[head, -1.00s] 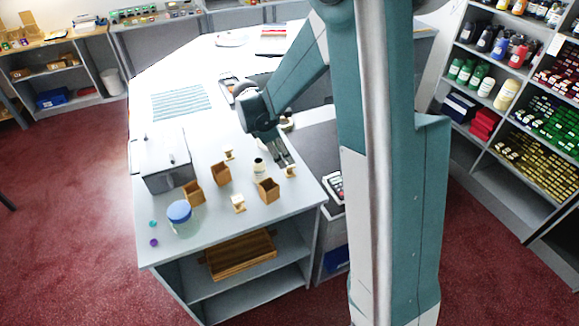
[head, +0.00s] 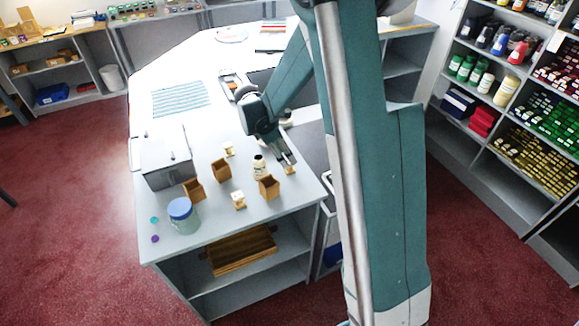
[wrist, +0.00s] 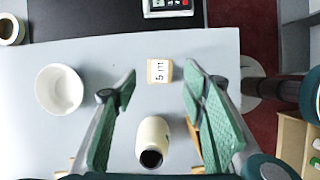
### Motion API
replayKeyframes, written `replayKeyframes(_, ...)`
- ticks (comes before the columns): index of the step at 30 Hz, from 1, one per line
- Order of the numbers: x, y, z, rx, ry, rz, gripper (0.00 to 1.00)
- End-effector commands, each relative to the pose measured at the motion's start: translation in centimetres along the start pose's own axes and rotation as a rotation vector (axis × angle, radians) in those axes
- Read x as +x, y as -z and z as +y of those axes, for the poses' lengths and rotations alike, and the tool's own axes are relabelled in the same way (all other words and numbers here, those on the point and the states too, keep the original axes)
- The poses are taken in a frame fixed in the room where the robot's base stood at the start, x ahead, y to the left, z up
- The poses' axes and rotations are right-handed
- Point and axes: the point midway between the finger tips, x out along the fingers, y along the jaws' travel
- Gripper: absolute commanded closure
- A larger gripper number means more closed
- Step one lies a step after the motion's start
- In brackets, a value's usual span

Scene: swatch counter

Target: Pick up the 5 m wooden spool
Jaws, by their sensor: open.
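The 5 m wooden spool (wrist: 159,71) shows its pale, labelled end in the wrist view, upper middle. It stands on the grey counter near its right edge, where it also shows in the head view (head: 290,170). My gripper (wrist: 161,82) is open and empty, with its green-padded fingers on either side of the spool in the picture. In the head view my gripper (head: 286,160) is just above and behind the spool. I cannot tell the exact height left. Two similar spools stand farther left, one behind (head: 229,150) and one in front (head: 238,200).
A cream bottle (wrist: 153,138) stands between my fingers' bases in the wrist view. A white bowl (wrist: 60,89) is to the left.

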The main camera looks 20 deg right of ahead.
Motion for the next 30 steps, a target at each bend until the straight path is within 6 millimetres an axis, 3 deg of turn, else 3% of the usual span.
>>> replayKeyframes(19,1.3,0.0,0.0,0.0,0.0,0.0,0.57)
replayKeyframes(30,4.5,0.1,0.1,0.0,0.0,0.0,0.57)
